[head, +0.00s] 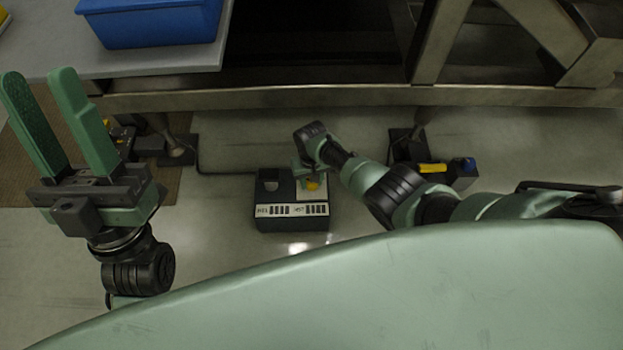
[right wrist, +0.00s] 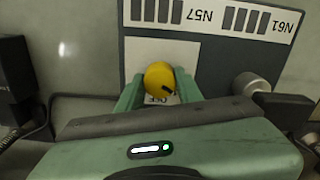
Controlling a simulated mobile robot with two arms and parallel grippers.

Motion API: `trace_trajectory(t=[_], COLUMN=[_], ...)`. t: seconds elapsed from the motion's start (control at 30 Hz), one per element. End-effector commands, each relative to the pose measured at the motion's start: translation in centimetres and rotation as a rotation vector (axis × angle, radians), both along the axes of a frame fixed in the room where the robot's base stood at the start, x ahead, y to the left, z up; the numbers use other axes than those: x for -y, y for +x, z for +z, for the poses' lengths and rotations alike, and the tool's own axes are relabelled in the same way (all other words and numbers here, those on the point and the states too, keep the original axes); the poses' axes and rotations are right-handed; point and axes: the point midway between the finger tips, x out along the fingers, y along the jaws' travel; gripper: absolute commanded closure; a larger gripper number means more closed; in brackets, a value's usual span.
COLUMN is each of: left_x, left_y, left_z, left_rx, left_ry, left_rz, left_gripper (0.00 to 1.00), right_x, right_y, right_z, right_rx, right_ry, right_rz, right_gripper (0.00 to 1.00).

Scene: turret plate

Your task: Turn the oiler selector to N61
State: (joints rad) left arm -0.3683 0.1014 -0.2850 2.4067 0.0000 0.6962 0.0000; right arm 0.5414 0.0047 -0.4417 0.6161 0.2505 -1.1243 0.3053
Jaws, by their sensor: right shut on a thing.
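The oiler selector is a dark box (head: 268,222) on the floor in the middle of the head view. Its label strip (right wrist: 225,15) reads N57 and N61, upside down in the right wrist view, with dark bars beside each. A yellow knob (right wrist: 157,73) with a black mark towards its lower right sits on a white plate (right wrist: 142,49); it also shows in the head view (head: 312,184). My right gripper (right wrist: 158,88) is shut on the knob, one finger on each side. Lettering below the knob is partly hidden. My left gripper (head: 38,76) is open, empty and well away from the box.
A grey metal cylinder (right wrist: 250,84) stands on the box beside the plate. A table with a blue bin (head: 150,25) is at upper left. A metal frame beam (head: 300,97) crosses behind the box. Another dark unit with a yellow part (head: 432,168) stands to the right.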

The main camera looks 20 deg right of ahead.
Motion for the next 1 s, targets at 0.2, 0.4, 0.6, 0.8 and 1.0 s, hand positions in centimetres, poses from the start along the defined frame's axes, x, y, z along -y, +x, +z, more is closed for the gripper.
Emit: trace_trajectory(t=[0.2,0.4,0.6,0.8,1.0], left_x=[0.06,0.07,0.05,0.05,0.06], left_y=[0.29,0.31,0.30,0.29,0.34], left_z=[-0.09,-0.09,-0.08,-0.08,-0.02], left_rx=[-0.015,-0.016,-0.015,-0.015,-0.017], left_ry=[0.005,0.006,0.006,0.006,0.006], left_rz=[0.001,0.002,0.002,0.002,0.002], left_gripper=[0.64,0.64,0.64,0.64,0.64], right_x=[-0.08,-0.07,-0.07,-0.03,-0.01], right_y=[-0.22,-0.23,-0.23,-0.13,-0.06], right_z=[-0.11,-0.12,-0.12,-0.07,0.06], right_rx=[-0.005,-0.005,-0.005,-0.003,-0.001], right_ry=[0.001,0.001,0.000,0.000,0.000], right_rz=[0.029,0.032,0.031,0.030,0.030], right_gripper=[1.00,1.00,0.53,0.42,0.42])
